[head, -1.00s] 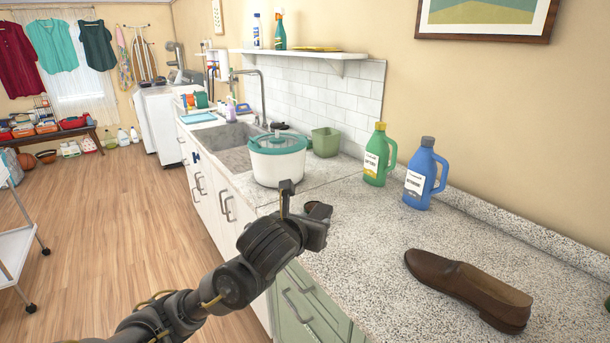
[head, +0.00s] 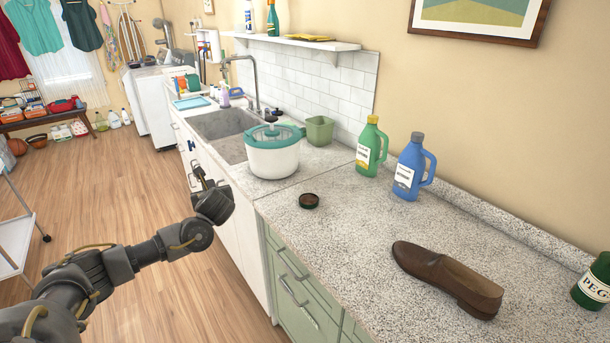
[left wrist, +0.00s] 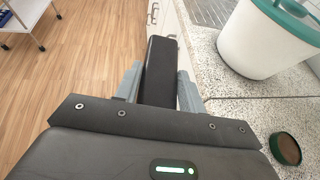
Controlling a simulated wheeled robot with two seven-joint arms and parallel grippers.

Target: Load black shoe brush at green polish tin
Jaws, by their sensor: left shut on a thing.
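My left gripper (head: 208,190) is over the floor, just left of the counter's front edge. In the left wrist view its fingers (left wrist: 160,92) are shut on a long black block, the black shoe brush (left wrist: 160,65). In the head view the brush is hard to tell from the dark gripper. The polish tin (head: 309,200) lies open on the counter, right of the gripper and apart from it. The left wrist view shows the tin (left wrist: 286,148) with a green rim and brown inside. My right gripper is out of view.
A white pot with a teal lid (head: 273,155) stands behind the tin, beside the sink (head: 222,124). Green (head: 371,147) and blue (head: 412,168) bottles stand near the wall. A brown shoe (head: 447,277) lies to the right. The counter around the tin is clear.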

